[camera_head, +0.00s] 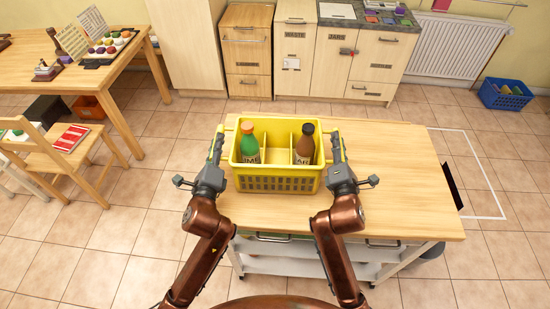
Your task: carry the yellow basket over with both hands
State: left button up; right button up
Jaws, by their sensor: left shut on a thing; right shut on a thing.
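The yellow basket (277,184) is in front of me in the head view, upright at the left part of the wooden worktop. It holds a green bottle with an orange cap (249,146) in its left compartment and a brown bottle with a dark cap (305,147) in its right one. My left gripper (217,150) is shut on the basket's left side. My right gripper (337,148) is shut on its right side. Whether the basket's bottom touches the worktop is hard to tell from above.
The wooden worktop (400,190) is clear to the right of the basket. A wooden table (90,80) and a chair (60,150) stand at the left. Cabinets (330,60) line the back wall. A blue crate (505,95) sits on the floor at the right.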

pick_arm(q)
grip_shut()
pick_arm(e)
grip_shut()
pick_arm(q)
jog(key=shift+r, duration=0.15)
pick_arm(e)
jog(key=shift+r, duration=0.2)
